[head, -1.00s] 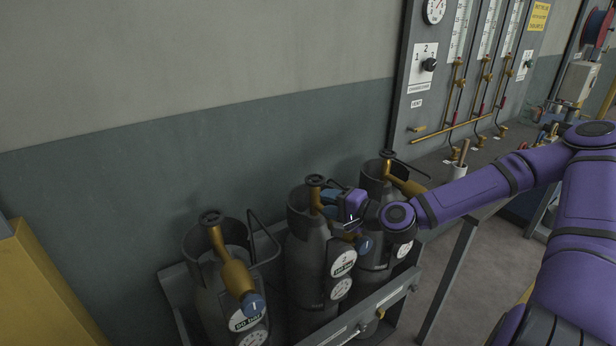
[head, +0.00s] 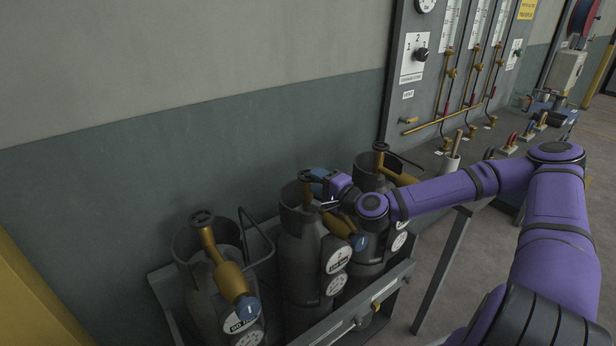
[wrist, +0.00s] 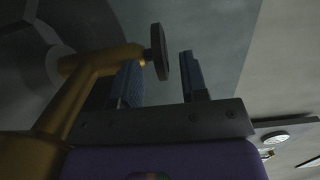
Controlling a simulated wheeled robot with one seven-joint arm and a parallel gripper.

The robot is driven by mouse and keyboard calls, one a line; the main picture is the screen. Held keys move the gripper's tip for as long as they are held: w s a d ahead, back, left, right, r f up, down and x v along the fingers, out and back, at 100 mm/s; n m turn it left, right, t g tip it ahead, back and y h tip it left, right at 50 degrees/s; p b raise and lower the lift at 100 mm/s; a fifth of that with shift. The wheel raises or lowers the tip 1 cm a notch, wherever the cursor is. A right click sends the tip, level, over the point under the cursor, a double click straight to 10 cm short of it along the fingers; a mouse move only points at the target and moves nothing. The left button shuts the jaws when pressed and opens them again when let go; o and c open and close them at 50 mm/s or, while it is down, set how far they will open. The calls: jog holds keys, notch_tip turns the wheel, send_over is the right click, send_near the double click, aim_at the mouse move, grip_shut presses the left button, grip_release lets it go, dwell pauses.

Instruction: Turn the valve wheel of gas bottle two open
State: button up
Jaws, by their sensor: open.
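In the wrist view my gripper (wrist: 160,64) is open, with blue fingers apart. The dark wheel (wrist: 160,50), seen nearly edge-on at the end of the brass stem (wrist: 105,60), appears between the fingertips. I cannot tell whether either finger touches it.
A left bottle (head: 205,290) and a right bottle (head: 372,245), each with a brass valve, flank the middle one. The rack's front rail (head: 350,325) runs before them. A gauge panel (head: 425,95) stands behind at right. The wall at left is bare.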

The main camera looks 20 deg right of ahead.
jog(key=shift+x, duration=1.9)
jog(key=shift+c, duration=0.2)
grip_shut()
